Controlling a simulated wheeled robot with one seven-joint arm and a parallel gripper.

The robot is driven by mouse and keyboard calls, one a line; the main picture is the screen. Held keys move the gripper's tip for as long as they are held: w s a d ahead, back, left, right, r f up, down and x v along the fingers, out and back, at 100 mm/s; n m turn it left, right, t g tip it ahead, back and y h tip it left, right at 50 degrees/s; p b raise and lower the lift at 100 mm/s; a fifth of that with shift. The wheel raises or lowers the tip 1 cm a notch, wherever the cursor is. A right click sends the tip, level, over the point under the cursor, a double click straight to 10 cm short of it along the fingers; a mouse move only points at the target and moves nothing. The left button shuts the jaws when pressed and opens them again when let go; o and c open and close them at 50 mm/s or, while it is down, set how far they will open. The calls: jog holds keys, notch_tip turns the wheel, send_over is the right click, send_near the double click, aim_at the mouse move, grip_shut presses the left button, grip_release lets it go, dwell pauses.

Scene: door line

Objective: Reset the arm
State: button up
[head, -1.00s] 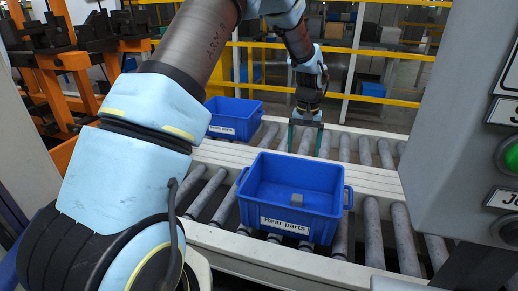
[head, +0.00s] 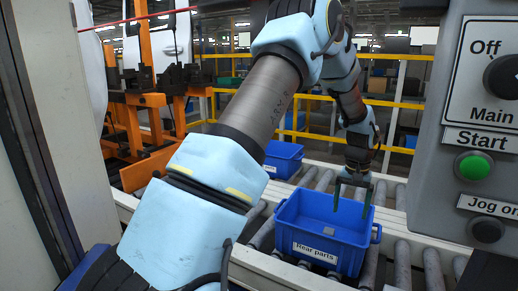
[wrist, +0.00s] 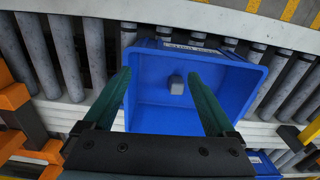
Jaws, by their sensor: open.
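In the wrist view the open fingers (wrist: 158,98) show in front of the same blue bin (wrist: 150,112). A small grey block (wrist: 176,84) lies on the bin's floor, and nothing is between the fingers. My arm reaches out across the head view and down to the gripper.
A second blue bin (head: 283,157) stands on the far roller line. Rollers (head: 400,262) run around the near bin. A grey control panel (head: 470,150) with a green Start button (head: 473,166) is close at the right. Yellow rails (head: 400,101) stand behind.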

jog(key=s+a+r+n, duration=0.1)
jog(key=a+r, duration=0.2)
jog(key=a, duration=0.7)
jog(key=s+a+r+n, duration=0.1)
jog(key=a+r, duration=0.2)
jog(key=a, duration=0.7)
jog(key=s+a+r+n+t, duration=0.1)
jog(key=s+a+r+n, duration=0.1)
jog(key=s+a, duration=0.9)
jog(key=a, duration=0.2)
jog(key=shift+s+a+t, duration=0.15)
jog(key=shift+a+t, duration=0.15)
jog(key=shift+a, duration=0.1)
jog(key=shift+r, duration=0.1)
jog(key=shift+o, duration=0.7)
